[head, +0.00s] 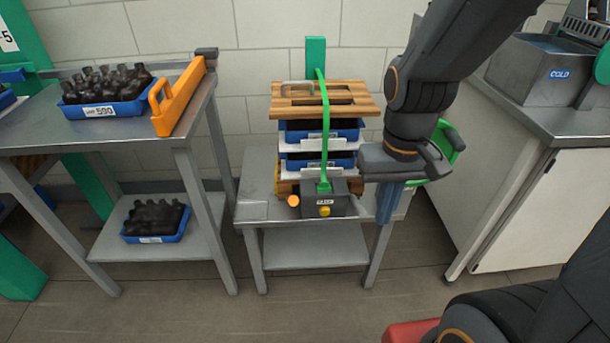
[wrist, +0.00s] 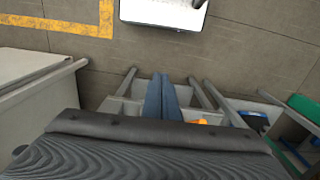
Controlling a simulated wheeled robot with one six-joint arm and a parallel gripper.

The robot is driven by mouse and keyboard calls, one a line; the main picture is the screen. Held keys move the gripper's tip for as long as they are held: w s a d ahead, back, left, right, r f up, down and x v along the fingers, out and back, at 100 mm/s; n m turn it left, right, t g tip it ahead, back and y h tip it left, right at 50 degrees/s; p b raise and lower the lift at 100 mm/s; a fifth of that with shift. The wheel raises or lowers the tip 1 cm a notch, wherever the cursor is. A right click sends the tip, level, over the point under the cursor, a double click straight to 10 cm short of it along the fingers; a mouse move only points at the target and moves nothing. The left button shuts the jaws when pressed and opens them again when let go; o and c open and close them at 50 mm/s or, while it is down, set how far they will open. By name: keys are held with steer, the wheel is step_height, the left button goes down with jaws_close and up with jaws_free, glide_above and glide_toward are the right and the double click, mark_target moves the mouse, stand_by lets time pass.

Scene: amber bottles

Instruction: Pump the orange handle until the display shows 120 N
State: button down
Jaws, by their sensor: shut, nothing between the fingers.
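A dark grey box (head: 340,204) with a yellow button (head: 324,211) stands at the front of the small middle table. A round orange end (head: 293,201), possibly the handle's grip, shows at its left. A small pale label or display (head: 323,201) is on the box's front; I cannot read a number on it. A green strap (head: 326,120) runs from the box up over a stack of blue trays under a wooden board. My gripper (head: 384,220) points down, shut and empty, right of the box. Its blue fingers show together in the wrist view (wrist: 160,78). An orange patch (wrist: 197,121) shows right of them.
The left table (head: 50,135) holds a blue crate of dark bottles (head: 103,108) and an orange angled piece (head: 178,98). Another bottle crate (head: 155,238) sits on its lower shelf. A white cabinet (head: 540,215) stands at the right. Floor in front is clear.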

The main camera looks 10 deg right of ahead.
mark_target(293, 200)
steer(key=w+a+p, duration=0.1)
steer(key=w+a, duration=0.6)
steer(key=w, duration=0.6)
steer(key=w+a+p, duration=0.2)
steer(key=w+a, duration=0.5)
steer(key=w, duration=0.6)
steer(key=shift+a+r+g+y, duration=0.25)
steer(key=shift+r+g+y, duration=0.05)
steer(key=shift+y, duration=0.1)
steer(key=f+p, duration=0.1)
steer(key=f, duration=0.2)
steer(key=s+f+p, duration=0.1)
steer(key=f, duration=0.3)
steer(key=s+a+f+p, duration=0.1)
steer(key=f, duration=0.3)
steer(key=shift+s+a+f, duration=0.1)
steer(key=shift+s+f, duration=0.05)
steer(key=shift+f, duration=0.1)
steer(key=shift+s+a+f+p, duration=0.15)
steer(key=shift+s+f+p, duration=0.25)
steer(key=shift+f, duration=0.2)
steer(key=shift+s, duration=0.1)
